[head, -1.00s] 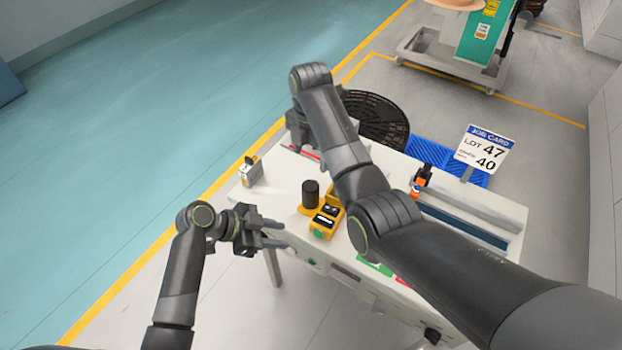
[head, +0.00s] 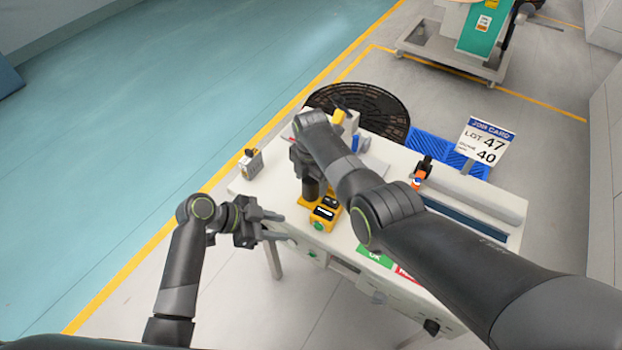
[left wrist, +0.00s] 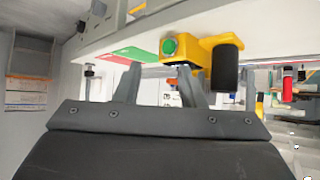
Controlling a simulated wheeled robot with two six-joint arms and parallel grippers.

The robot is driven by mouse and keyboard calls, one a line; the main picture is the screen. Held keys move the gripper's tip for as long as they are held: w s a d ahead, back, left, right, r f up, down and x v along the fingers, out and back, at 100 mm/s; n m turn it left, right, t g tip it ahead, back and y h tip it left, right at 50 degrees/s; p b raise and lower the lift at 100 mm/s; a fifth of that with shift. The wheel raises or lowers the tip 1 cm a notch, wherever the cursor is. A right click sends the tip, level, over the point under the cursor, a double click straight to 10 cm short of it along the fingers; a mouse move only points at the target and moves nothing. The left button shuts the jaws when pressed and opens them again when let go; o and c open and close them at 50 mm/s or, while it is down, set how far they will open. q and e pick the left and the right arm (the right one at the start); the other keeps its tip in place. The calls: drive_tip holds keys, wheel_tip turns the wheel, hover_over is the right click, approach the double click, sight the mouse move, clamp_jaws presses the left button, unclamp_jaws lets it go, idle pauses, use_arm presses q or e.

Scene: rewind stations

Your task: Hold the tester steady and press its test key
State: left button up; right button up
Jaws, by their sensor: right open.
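The yellow tester (head: 324,216) sits near the table's front edge, with dark display panels on top, a round green button and a black cylinder (head: 311,188) at its back left. It also shows in the left wrist view (left wrist: 190,44). My left gripper (head: 284,227) is open and empty, just off the front edge, left of the tester and apart from it; its two fingers (left wrist: 161,88) show spread in the left wrist view. My right gripper (head: 308,172) is open at the black cylinder, partly hidden by my arm; I cannot tell whether it touches the cylinder.
On the white table (head: 290,180) are a small grey device (head: 251,164) at the left, an orange and black item (head: 420,175) and a grey rail (head: 480,199). Green and red labels lie at the front edge. A job card (head: 485,143) stands behind, near a blue pallet.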

drive_tip(key=c, duration=1.3)
use_arm(q)
clamp_jaws()
use_arm(e)
drive_tip(key=shift+c, duration=0.2)
idle(0.8)
